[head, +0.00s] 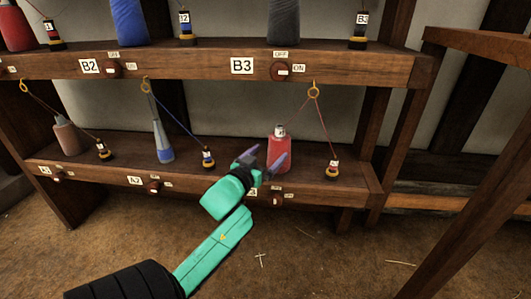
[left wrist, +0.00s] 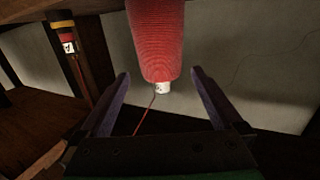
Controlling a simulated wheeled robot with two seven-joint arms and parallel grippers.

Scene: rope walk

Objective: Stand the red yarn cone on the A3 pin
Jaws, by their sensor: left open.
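The red yarn cone (head: 278,149) stands upright on the lower shelf at the A3 place, behind its partly covered label. The A3 pin is hidden, so I cannot see how the cone sits on it. My left gripper (head: 264,160) is open in front of the cone, its fingers near the cone's side. In the left wrist view the cone (left wrist: 158,40) appears upside down, its white tip between and beyond the spread fingers (left wrist: 160,73). I cannot tell whether a finger touches it. A red thread runs from the tip. My right gripper is out of view.
A small bobbin (head: 331,171) stands right of the cone, under a yellow ring (head: 313,92) with red thread. A blue-and-grey cone (head: 162,138) and another bobbin (head: 208,158) stand to the left. The upper shelf edge (head: 215,69) overhangs. A wooden post stands at the right.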

